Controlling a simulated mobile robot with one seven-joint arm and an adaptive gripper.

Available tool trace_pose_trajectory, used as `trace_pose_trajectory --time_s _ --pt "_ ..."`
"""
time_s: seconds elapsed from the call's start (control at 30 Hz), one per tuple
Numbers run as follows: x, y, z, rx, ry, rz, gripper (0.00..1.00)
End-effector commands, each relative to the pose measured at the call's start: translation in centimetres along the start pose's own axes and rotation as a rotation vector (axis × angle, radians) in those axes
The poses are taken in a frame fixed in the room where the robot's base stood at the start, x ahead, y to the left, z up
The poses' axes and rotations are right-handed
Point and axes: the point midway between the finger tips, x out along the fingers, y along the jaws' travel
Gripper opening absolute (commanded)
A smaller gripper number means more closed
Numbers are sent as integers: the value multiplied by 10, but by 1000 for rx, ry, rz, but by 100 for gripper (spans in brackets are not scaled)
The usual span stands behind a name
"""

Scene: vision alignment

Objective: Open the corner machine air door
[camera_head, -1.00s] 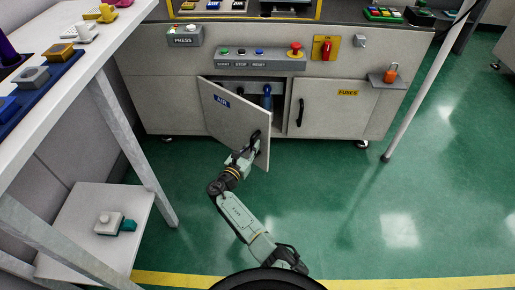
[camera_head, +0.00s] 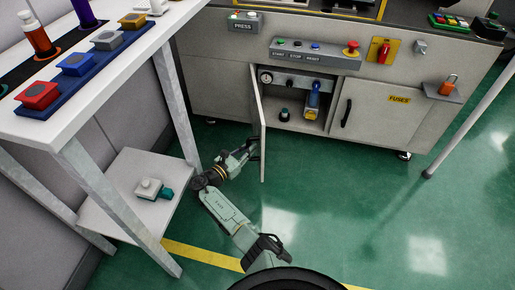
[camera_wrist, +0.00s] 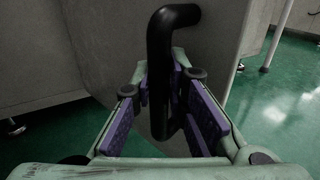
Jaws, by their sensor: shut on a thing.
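The air door (camera_head: 258,125) stands swung wide open on the corner machine (camera_head: 215,82), seen nearly edge-on in the head view. Its black handle (camera_wrist: 160,60) passes between the purple-lined fingers of my gripper (camera_wrist: 168,105) in the wrist view, and the gripper is shut on it. In the head view my gripper (camera_head: 252,147) is at the door's left side, and the handle is mostly hidden there. The open compartment (camera_head: 303,122) shows a gauge (camera_head: 266,77), a blue and yellow part (camera_head: 312,98) and a small dark knob-like part (camera_head: 284,114).
The closed FUSES door (camera_head: 372,112) is right of the compartment. A white table (camera_head: 110,85) with a lower shelf (camera_head: 122,205) stands close on the left of my arm. A slanted pale pole (camera_head: 470,115) stands at right. Green floor (camera_head: 370,210) is clear in front.

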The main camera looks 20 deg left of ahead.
Motion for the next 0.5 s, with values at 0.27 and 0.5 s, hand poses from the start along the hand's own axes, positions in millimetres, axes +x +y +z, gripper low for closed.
trace_pose_trajectory --time_s 0.27,0.5 --pt "-3 5 0 -1 0 3 0" --pt "-2 5 0 -1 0 3 16"
